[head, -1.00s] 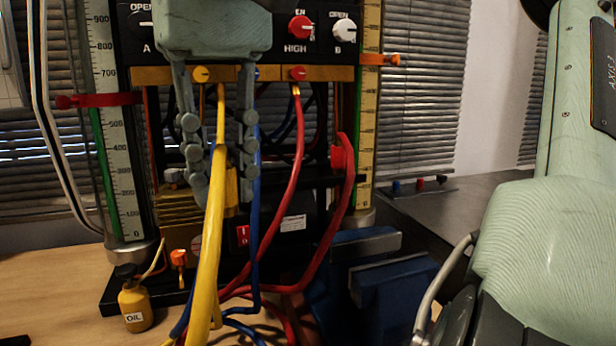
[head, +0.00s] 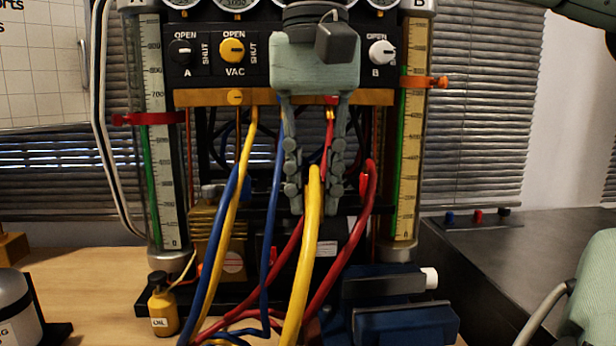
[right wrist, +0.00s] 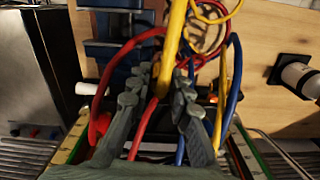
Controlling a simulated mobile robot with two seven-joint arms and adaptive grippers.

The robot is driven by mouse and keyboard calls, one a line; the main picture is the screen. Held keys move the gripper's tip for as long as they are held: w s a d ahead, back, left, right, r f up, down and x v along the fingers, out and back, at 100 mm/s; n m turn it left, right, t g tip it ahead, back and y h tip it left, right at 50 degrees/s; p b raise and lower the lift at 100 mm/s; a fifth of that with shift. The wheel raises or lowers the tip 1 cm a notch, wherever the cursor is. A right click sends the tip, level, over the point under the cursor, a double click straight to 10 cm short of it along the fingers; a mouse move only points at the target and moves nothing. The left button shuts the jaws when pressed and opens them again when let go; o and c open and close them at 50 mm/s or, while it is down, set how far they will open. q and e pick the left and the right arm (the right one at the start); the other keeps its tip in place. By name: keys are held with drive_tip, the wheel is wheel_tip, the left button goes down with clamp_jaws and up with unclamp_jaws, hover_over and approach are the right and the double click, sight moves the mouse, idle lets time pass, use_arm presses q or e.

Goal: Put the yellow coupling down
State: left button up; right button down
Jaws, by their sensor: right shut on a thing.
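The yellow coupling (head: 313,175) is the upper end of a thick yellow hose (head: 303,260). My right gripper (head: 316,190) hangs fingers-down in front of the rig, with the coupling between its fingertips, above the bench. The hose runs down from the grip to the bottom edge of the picture. In the right wrist view, the yellow hose (right wrist: 172,40) runs away from between the fingertips (right wrist: 162,88). The fingers partly hide the coupling and the red hose behind it. My left gripper is not in view.
The rig's orange port bar (head: 210,97) lies behind the gripper. Red hoses (head: 345,240) and blue hoses (head: 215,255) hang close by. A blue vise (head: 405,325) stands at lower right, an oil bottle (head: 163,312) at lower left. Bare wooden bench (head: 90,290) shows at left.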

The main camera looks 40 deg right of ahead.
drive_tip(key=w+d, duration=0.2)
drive_tip(key=w, duration=0.1)
drive_tip(key=w+d, duration=0.2)
drive_tip(key=d, duration=0.1)
drive_tip(key=shift+w+p, duration=0.3)
drive_tip(key=shift+w, duration=0.1)
drive_tip(key=shift+w+d+f, duration=0.3)
drive_tip(key=shift+w+d, duration=0.2)
drive_tip(key=shift+w, duration=0.1)
drive_tip(key=shift+w+d+f, duration=0.25)
drive_tip(key=shift+w+d, duration=0.2)
drive_tip(key=shift+w, duration=0.15)
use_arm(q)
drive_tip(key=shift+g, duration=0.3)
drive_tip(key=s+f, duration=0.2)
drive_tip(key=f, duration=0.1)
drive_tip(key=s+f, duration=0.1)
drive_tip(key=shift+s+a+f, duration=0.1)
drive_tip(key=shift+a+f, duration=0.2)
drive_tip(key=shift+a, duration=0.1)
use_arm(e)
drive_tip(key=shift+f, duration=0.2)
drive_tip(key=shift+f, duration=0.15)
drive_tip(key=c, duration=1.4)
unclamp_jaws()
